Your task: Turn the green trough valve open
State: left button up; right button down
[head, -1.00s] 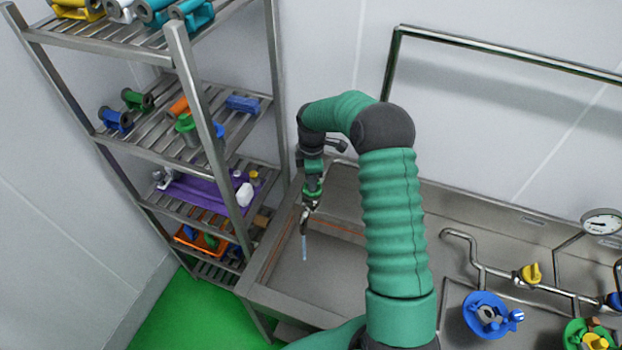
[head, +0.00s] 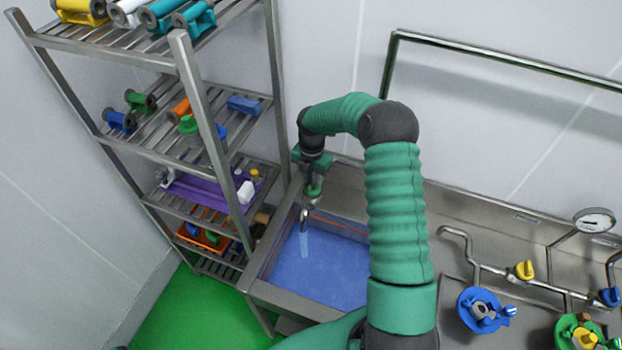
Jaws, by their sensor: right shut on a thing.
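The green trough valve (head: 314,188) sits on top of the metal spout (head: 305,214) at the back left of the trough. My right gripper (head: 313,176) reaches down onto it from above and is shut on it; the fingertips are small and mostly hidden. A stream of water (head: 304,243) runs from the spout. The trough (head: 289,300) has blue water (head: 325,275) spread across its floor. My left gripper is not in view.
A metal shelf rack (head: 205,110) with coloured parts stands close on the left. A pipe with a yellow valve (head: 524,270), a gauge (head: 594,221) and a blue fitting (head: 481,310) are at the right. My green arm covers the trough's right side.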

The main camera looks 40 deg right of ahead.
jog(key=shift+d+r+n, duration=0.1)
jog(key=shift+d+n, duration=0.05)
jog(key=shift+n, duration=0.75)
jog(key=shift+w, duration=0.1)
jog(key=c, duration=1.5)
grip_release()
jog(key=shift+o, duration=0.2)
jog(key=shift+w+d, duration=0.1)
jog(key=shift+d, duration=0.05)
notch_tip(320, 180, up, 16)
jog(key=b, duration=0.4)
jog(key=shift+r, duration=0.2)
